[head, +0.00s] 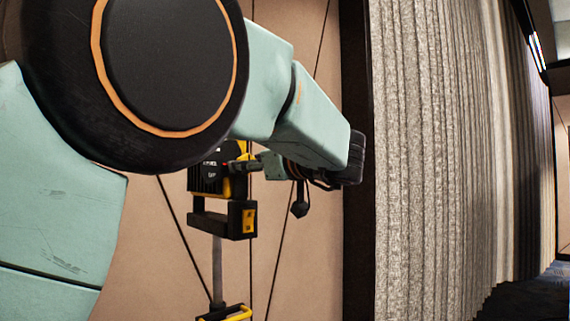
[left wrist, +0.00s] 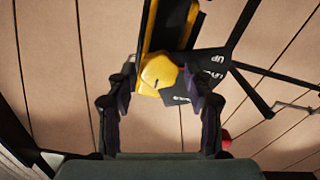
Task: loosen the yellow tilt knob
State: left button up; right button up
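The yellow tilt knob (left wrist: 158,72) shows in the left wrist view, a faceted yellow piece beside a black plate (left wrist: 211,62) with white lettering. My left gripper (left wrist: 160,75) has its two dark fingers apart, one on each side of the knob. A narrow gap seems to show at each side, and contact cannot be told. In the head view my left gripper (head: 238,165) reaches from the right to a black and yellow device (head: 228,218) on a grey post. The knob cannot be made out there. My right gripper is in neither view.
My own teal arm fills the left and top of the head view and hides part of the device. A tan panelled wall (head: 300,240) stands behind. A grey ribbed surface (head: 430,160) is at the right. A small red piece (left wrist: 226,135) is near the right finger.

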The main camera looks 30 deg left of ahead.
pick_arm(q)
jog(key=shift+w+a+f, duration=0.1)
jog(key=shift+w, duration=0.05)
jog(key=c, duration=0.9)
jog(key=shift+n, duration=0.3)
jog(key=shift+n+b, duration=6.4)
jog(key=shift+n, duration=5.1)
jog(key=shift+o, duration=0.2)
jog(key=shift+n, duration=0.3)
